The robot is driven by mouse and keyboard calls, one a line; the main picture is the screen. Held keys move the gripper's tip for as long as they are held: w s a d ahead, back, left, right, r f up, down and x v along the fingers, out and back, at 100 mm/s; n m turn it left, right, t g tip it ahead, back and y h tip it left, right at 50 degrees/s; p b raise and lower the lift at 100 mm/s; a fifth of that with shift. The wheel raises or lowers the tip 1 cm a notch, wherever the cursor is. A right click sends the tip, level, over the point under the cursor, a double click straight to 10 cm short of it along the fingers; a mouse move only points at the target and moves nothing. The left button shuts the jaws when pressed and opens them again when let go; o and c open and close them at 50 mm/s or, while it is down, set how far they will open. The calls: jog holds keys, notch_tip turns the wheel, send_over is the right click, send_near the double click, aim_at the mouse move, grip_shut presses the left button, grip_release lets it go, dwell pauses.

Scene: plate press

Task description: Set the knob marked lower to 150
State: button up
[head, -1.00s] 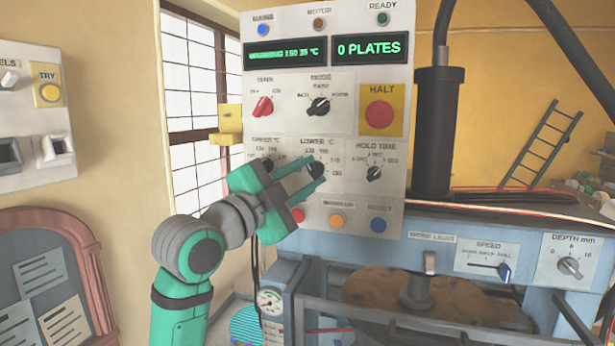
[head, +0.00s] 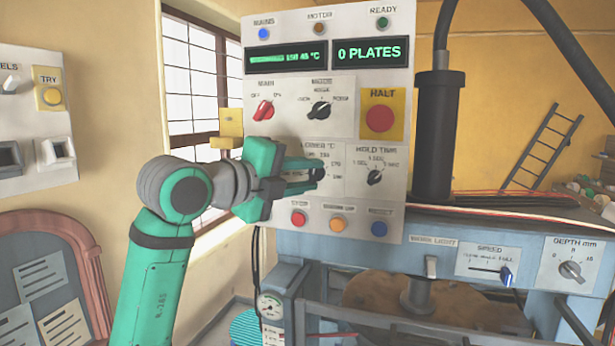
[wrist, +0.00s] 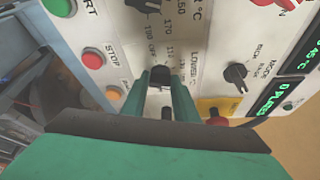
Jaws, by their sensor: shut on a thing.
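The knob marked lower (head: 317,174) is a dark dial on the white control panel, in the row below the red main knob. My gripper (head: 318,175) reaches it from the left, its green fingers closed on its sides. In the wrist view the dark knob (wrist: 160,76) sits between the fingertips (wrist: 160,82), beside its label. The fingers hide part of its scale, and I cannot tell where its pointer stands. The green display (head: 286,57) seems to end in 45 °C; its other text is blurred.
The hold time knob (head: 375,177) is just right of my fingers. The stop button (head: 298,218), an orange button (head: 337,222) and a blue button (head: 379,228) lie below. The mode knob (head: 320,110) and red halt button (head: 379,118) are above. The upper knob is hidden in the head view.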

jog(key=shift+m, duration=0.4)
jog(key=o, duration=1.1)
jog(key=shift+c, duration=0.2)
jog(key=v, duration=1.1)
jog(key=shift+d, duration=0.2)
jog(key=shift+r, duration=0.1)
